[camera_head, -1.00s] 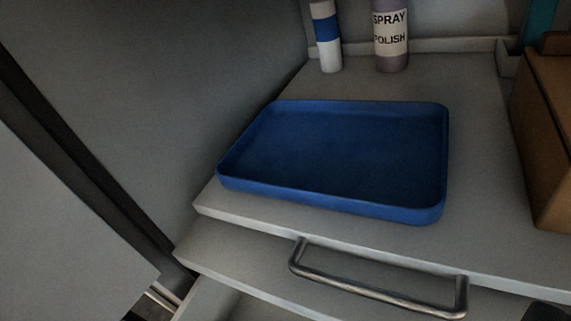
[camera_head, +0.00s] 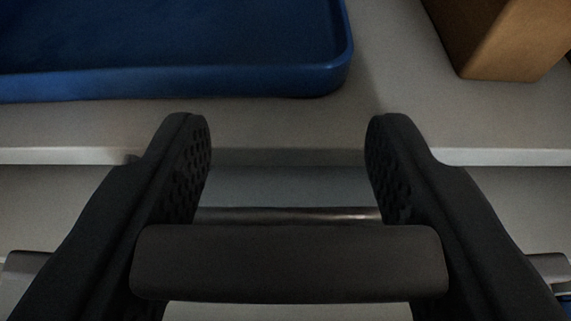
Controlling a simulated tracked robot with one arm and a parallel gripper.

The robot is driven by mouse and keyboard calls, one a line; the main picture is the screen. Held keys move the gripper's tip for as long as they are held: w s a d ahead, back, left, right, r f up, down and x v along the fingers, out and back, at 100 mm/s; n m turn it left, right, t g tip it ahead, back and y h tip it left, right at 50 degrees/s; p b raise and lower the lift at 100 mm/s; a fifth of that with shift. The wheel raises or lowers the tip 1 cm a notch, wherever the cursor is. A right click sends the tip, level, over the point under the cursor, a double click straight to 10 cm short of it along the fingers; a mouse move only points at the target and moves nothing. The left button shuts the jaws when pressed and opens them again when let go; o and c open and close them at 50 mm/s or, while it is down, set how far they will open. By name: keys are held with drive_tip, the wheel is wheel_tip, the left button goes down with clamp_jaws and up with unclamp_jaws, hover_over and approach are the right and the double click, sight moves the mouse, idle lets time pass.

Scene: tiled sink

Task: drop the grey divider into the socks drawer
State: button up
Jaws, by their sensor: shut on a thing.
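My gripper (camera_head: 288,165) has its two black fingers wide apart, shut on a dark grey bar (camera_head: 290,264), which I take to be the divider. The bar lies level across the gap, with its ends against the inner finger faces. Its far side is hidden. Behind and just above it, a metal drawer handle (camera_head: 290,215) shows between the fingers. The handle's ends are hidden by the fingers. No label shows, so I cannot tell which drawer is the socks drawer.
A blue tray (camera_head: 200,82) lies on the pale top (camera_head: 290,125) beyond the fingers, at the upper left. A brown box (camera_head: 500,45) stands at the upper right. The front edge of the top runs across the view behind the fingertips.

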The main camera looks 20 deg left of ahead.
drive_tip(key=shift+f+b, duration=0.35)
drive_tip(key=shift+f, duration=0.3)
drive_tip(key=o, duration=1.1)
drive_tip(key=shift+c, duration=0.2)
drive_tip(key=shift+s, duration=0.1)
drive_tip(key=shift+s+d+r+b, duration=0.15)
drive_tip(key=shift+s+d+b, duration=0.05)
drive_tip(key=shift+s+b, duration=0.25)
drive_tip(key=b+v, duration=0.1)
drive_tip(key=v, duration=1.1)
drive_tip(key=shift+s, duration=0.3)
